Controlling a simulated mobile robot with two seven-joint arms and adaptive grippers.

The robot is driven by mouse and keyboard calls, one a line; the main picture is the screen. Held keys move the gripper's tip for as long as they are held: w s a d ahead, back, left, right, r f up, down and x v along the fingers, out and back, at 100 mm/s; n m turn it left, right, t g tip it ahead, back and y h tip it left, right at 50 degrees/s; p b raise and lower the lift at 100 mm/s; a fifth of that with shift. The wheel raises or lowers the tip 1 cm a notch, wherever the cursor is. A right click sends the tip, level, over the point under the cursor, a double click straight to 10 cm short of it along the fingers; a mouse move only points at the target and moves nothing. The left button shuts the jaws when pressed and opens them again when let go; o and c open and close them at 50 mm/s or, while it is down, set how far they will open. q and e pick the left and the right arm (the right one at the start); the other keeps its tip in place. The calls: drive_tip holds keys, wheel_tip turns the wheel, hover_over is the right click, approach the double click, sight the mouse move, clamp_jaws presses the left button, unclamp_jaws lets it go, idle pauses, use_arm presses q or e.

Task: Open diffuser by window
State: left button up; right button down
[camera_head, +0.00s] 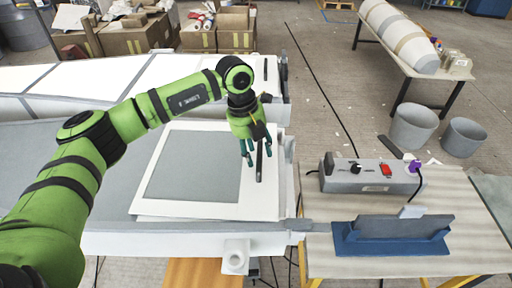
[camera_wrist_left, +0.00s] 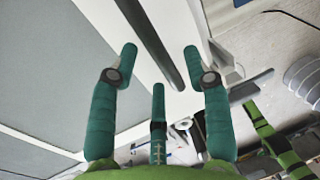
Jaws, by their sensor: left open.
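A white panel with a grey rectangular pane (camera_head: 195,167) lies on the long white mould. A thin dark bar (camera_head: 260,163) stands along the panel's right side; it also shows in the wrist view (camera_wrist_left: 150,45). I cannot tell whether this panel is the diffuser or the window. My left gripper (camera_head: 256,157) is above the panel's right side, by the bar. Its three teal fingers (camera_wrist_left: 160,60) are spread and empty. In the wrist view, the bar runs between the two far fingertips; contact cannot be told. My right gripper is not in view.
A grey control box (camera_head: 370,177) with a red switch and a blue holder (camera_head: 391,236) stand on the table at right. Two grey buckets (camera_head: 413,127) stand on the floor beyond. Cardboard boxes (camera_head: 135,38) are at the back. Floor at centre back is mostly clear, crossed by a cable.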

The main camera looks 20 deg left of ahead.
use_arm(q)
drive_tip(key=shift+f, duration=0.3)
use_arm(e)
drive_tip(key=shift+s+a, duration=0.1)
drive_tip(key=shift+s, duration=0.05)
use_arm(q)
drive_tip(key=shift+c, duration=0.4)
drive_tip(key=c, duration=0.7)
clamp_jaws()
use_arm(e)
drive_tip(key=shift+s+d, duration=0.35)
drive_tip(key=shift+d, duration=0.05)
